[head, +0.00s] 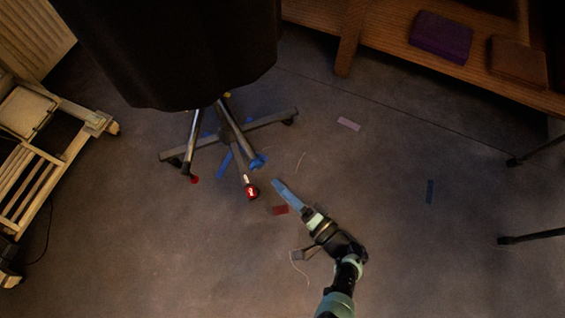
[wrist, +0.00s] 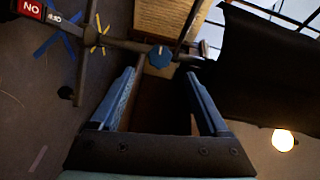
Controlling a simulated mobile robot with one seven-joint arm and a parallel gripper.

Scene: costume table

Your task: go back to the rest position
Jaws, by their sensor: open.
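My gripper (head: 285,192) has blue fingers and reaches out from the bottom of the head view, above the floor. In the wrist view my gripper (wrist: 160,100) shows two blue fingers spread well apart with nothing between them. In the head view its tip is to the right of a red piece (head: 252,192) on a leg of a wheeled metal stand (head: 227,133). It looks apart from the stand, though the exact gap is hard to tell.
A dark cloth (head: 180,50) hangs over the stand. A wooden bench (head: 385,40) at the top right holds a purple box (head: 441,36) and a brown box (head: 517,62). A pale wooden frame (head: 45,150) stands at left. Floor (head: 400,220) at right is mostly clear.

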